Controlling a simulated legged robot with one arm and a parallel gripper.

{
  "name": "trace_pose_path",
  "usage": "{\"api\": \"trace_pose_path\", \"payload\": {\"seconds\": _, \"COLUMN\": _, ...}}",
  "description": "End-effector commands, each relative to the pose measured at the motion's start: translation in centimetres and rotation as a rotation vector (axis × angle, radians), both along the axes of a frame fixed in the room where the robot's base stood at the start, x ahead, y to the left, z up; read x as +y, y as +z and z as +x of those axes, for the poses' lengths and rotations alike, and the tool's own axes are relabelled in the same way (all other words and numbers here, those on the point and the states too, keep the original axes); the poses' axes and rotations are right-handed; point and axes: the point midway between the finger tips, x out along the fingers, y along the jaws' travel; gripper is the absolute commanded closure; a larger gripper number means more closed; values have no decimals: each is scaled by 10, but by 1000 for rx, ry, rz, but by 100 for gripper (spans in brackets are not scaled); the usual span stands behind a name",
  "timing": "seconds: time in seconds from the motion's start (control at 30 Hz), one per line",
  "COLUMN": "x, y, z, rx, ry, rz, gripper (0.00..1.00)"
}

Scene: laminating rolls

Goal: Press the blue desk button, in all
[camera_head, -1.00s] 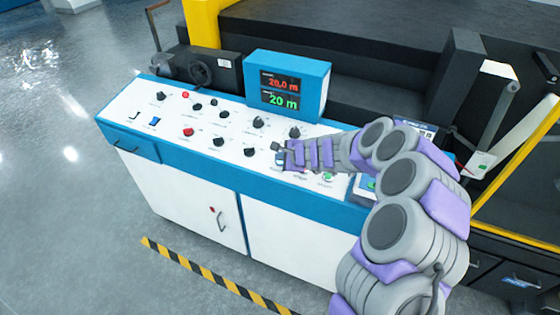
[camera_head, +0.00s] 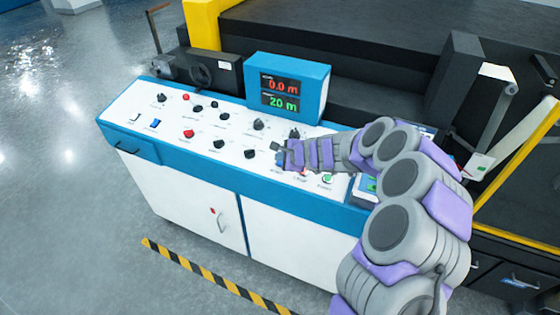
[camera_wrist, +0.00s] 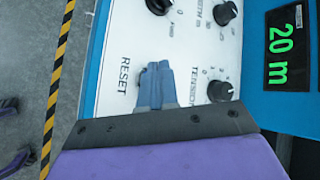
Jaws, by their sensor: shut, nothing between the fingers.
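My gripper (camera_head: 277,147) is shut and empty, low over the right part of the white desk panel (camera_head: 228,118). In the wrist view its closed fingers (camera_wrist: 157,68) point at the panel beside the printed word RESET. A blue button (camera_head: 280,158) shows as a small patch just under the fingertips in the head view. The fingers hide most of it, and I cannot tell whether they touch it. The display box (camera_head: 288,86) reads 0.0 m in red and 20 m in green.
Several black knobs (camera_head: 219,144) and a red button (camera_head: 189,133) are on the panel. A blue rocker switch (camera_head: 155,123) sits at its left. A knob (camera_wrist: 220,91) stands close right of my fingers in the wrist view. Striped floor tape (camera_head: 215,279) runs before the desk.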

Motion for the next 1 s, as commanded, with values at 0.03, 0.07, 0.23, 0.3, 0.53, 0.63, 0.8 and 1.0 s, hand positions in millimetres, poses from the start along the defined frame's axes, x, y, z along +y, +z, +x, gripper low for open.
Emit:
{"api": "trace_pose_path", "payload": {"seconds": 0.03, "x": 0, "y": 1, "z": 0, "rx": 0, "ry": 0, "rz": 0, "gripper": 100}}
{"api": "trace_pose_path", "payload": {"seconds": 0.07, "x": 0, "y": 1, "z": 0, "rx": 0, "ry": 0, "rz": 0, "gripper": 100}}
{"api": "trace_pose_path", "payload": {"seconds": 0.23, "x": 0, "y": 0, "z": 0, "rx": 0, "ry": 0, "rz": 0, "gripper": 100}}
{"api": "trace_pose_path", "payload": {"seconds": 0.3, "x": 0, "y": 1, "z": 0, "rx": 0, "ry": 0, "rz": 0, "gripper": 100}}
{"api": "trace_pose_path", "payload": {"seconds": 0.53, "x": 1, "y": 16, "z": -2, "rx": -1, "ry": 0, "rz": 0, "gripper": 100}}
{"api": "trace_pose_path", "payload": {"seconds": 0.63, "x": 1, "y": 26, "z": -4, "rx": 0, "ry": -1, "rz": 1, "gripper": 100}}
{"api": "trace_pose_path", "payload": {"seconds": 0.8, "x": 2, "y": 41, "z": -6, "rx": -1, "ry": 0, "rz": 1, "gripper": 100}}
{"api": "trace_pose_path", "payload": {"seconds": 1.0, "x": 3, "y": 52, "z": -8, "rx": -2, "ry": 0, "rz": 0, "gripper": 100}}
